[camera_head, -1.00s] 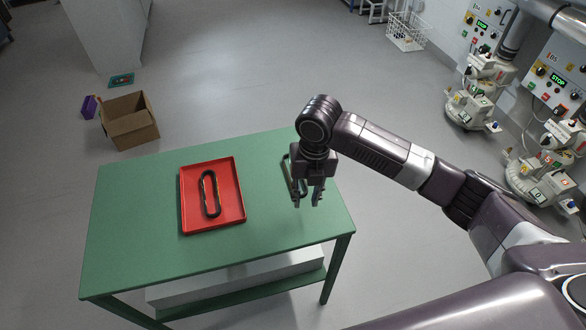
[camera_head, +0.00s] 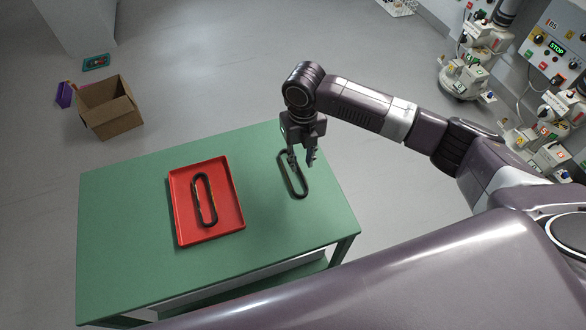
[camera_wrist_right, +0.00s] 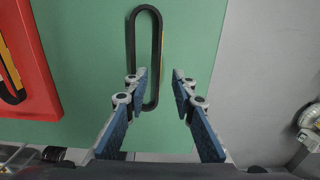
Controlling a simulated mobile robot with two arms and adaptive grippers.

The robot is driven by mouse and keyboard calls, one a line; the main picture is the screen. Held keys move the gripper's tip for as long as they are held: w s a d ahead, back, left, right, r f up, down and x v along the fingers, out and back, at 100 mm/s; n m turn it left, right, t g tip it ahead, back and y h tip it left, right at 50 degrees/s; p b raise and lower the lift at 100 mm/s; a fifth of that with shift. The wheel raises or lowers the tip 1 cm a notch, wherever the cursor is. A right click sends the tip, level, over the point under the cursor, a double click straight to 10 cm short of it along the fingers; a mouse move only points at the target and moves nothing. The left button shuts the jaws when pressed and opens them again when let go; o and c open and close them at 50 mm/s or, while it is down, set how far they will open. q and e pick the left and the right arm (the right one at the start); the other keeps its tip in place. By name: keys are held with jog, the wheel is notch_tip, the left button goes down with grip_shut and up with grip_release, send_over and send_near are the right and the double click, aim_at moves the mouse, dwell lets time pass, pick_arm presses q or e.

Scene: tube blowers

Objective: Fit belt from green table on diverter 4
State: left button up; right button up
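A black oval belt (camera_head: 300,194) lies flat on the bare right part of the green table (camera_head: 125,265). A second belt (camera_head: 198,206), dark with some yellow, lies in the red tray (camera_head: 240,228). My right gripper (camera_head: 302,164) is over the bare-table belt, open and empty. In the right wrist view, this belt (camera_wrist_right: 129,45) runs up and away between the open fingers of the gripper (camera_wrist_right: 158,79); its near end shows between them. I cannot tell the exact height gap. I cannot make out which diverter is number 4. My left gripper is out of view.
Machines (camera_head: 465,75) with control panels (camera_head: 552,50) stand at the right wall. A cardboard box (camera_head: 108,108) is on the floor beyond the table's left. Open floor lies behind the table. My own body covers the lower right.

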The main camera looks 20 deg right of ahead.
aim_at(300, 170)
notch_tip(300, 170, down, 3)
jog(key=shift+a+f, duration=0.1)
jog(key=shift+f, duration=0.05)
jog(key=shift+c, duration=0.3)
grip_shut()
